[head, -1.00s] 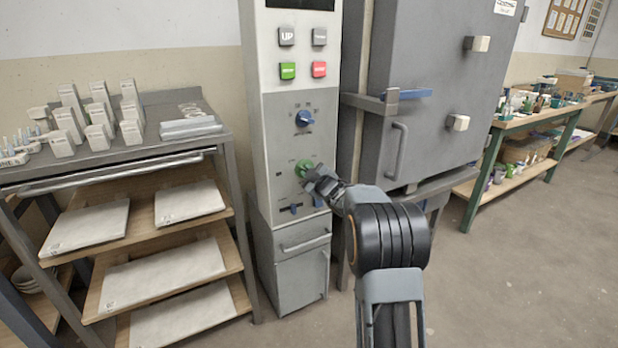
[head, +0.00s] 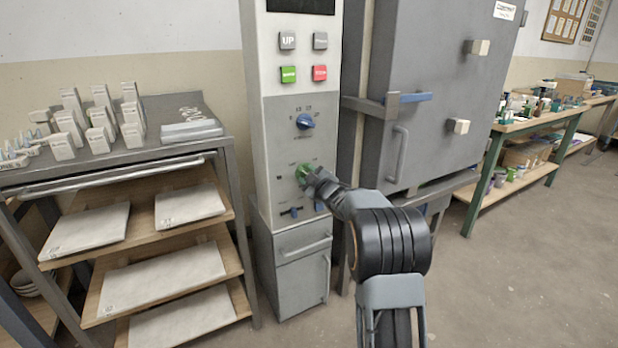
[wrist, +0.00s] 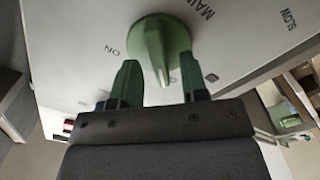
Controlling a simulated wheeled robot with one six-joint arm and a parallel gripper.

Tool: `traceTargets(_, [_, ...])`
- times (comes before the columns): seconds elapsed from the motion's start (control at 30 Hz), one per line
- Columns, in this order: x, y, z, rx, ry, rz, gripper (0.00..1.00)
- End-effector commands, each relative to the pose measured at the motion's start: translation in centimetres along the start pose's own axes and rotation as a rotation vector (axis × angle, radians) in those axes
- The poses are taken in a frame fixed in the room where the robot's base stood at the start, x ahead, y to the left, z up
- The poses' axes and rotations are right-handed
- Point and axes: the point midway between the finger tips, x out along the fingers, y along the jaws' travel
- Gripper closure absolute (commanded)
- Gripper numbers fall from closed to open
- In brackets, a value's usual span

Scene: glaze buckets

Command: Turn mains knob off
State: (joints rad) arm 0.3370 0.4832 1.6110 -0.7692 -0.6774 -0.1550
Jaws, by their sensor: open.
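The green mains knob (head: 301,173) is on the lower front of the tall grey control panel (head: 270,150). In the wrist view the knob (wrist: 152,40) has a raised ridge with a pale line at its near end, pointing down between my fingers. "ON" is printed to its left and part of "MAIN" to its upper right; a label below is partly hidden. My gripper (head: 310,178) is at the knob. In the wrist view my gripper (wrist: 157,62) is open, with one green finger on each side of the ridge's near end. I cannot tell whether they touch it.
A blue knob (head: 304,122) is above, and a small blue control (head: 294,211) below. Green and red buttons (head: 319,73) are higher up. A grey kiln (head: 435,90) stands close on the right, a shelf rack (head: 150,160) on the left. Open floor lies at the right.

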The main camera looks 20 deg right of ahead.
Motion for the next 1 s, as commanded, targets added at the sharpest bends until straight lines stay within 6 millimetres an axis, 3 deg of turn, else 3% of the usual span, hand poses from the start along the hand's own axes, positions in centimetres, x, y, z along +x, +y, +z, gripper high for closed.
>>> traceTargets(0.27, [-1.2, 0.1, 0.0, 0.001, -0.001, 0.001, 0.60])
traceTargets(0.7, [-9.7, 0.2, -0.1, 0.000, -0.002, 0.001, 0.60])
traceTargets(1.0, [-13.2, 0.1, -0.1, 0.000, 0.000, 0.000, 0.60])
